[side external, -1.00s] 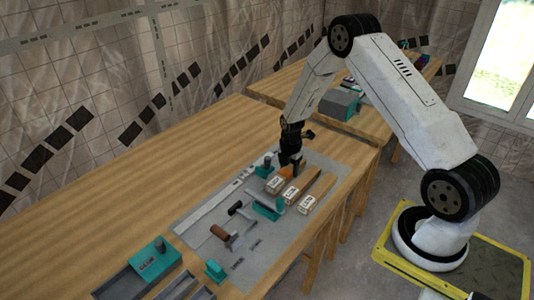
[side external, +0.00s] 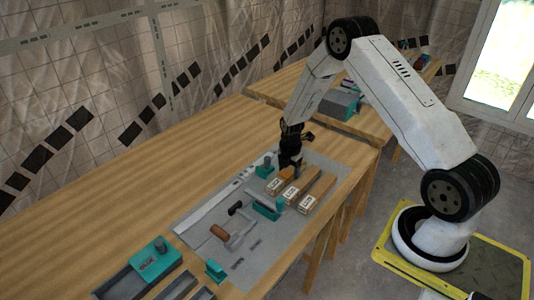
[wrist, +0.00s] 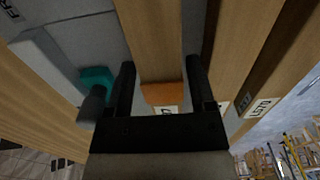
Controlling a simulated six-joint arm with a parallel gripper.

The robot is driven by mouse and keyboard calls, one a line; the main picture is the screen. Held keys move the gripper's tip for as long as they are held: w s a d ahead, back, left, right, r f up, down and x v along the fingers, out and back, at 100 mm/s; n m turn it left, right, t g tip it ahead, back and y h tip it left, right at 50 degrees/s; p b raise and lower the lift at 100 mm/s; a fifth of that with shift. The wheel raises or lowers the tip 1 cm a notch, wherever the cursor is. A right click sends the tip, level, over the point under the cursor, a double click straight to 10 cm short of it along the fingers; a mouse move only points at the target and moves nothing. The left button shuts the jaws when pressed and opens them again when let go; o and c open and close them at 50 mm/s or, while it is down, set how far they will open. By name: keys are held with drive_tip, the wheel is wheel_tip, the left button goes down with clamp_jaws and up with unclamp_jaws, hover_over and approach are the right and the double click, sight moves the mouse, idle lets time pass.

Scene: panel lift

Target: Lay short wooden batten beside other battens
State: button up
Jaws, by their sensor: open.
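The short wooden batten (side external: 286,174) lies on the grey mat at the left of the row of battens, its pale labelled end towards the camera. In the wrist view the batten (wrist: 150,40) runs between the fingers, with an orange end and a partly hidden label. My gripper (side external: 291,170) is over the batten in the side view. In the wrist view my gripper (wrist: 160,80) is open, one finger on each side of the batten, with gaps visible. Two other battens, a middle one (side external: 305,186) and a right one (side external: 322,187), lie roughly parallel on its right.
The grey mat (side external: 195,222) also carries a hammer (side external: 238,210), a brown-handled tool (side external: 219,233) and teal holders (side external: 267,210). A teal block (wrist: 97,80) is close to the left finger. The wooden bench (side external: 130,205) is clear at the left.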

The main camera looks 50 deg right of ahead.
sight(289, 171)
wheel_tip(289, 171, up, 12)
idle(0.8)
drive_tip(key=shift+r, duration=0.1)
drive_tip(key=shift+a, duration=0.1)
idle(0.4)
drive_tip(key=s+a+r+m+t, duration=0.1)
drive_tip(key=s+a+r+m, duration=0.2)
drive_tip(key=s+a+m, duration=0.4)
drive_tip(key=s+a+r+m+t, duration=0.1)
drive_tip(key=s+a+r+m, duration=0.3)
drive_tip(key=s+a+m, duration=0.3)
drive_tip(key=shift+s+a+r+m+t, duration=0.25)
drive_tip(key=shift+s+a+m+t, duration=0.1)
drive_tip(key=shift+a+m, duration=1.45)
drive_tip(key=shift+d, duration=0.25)
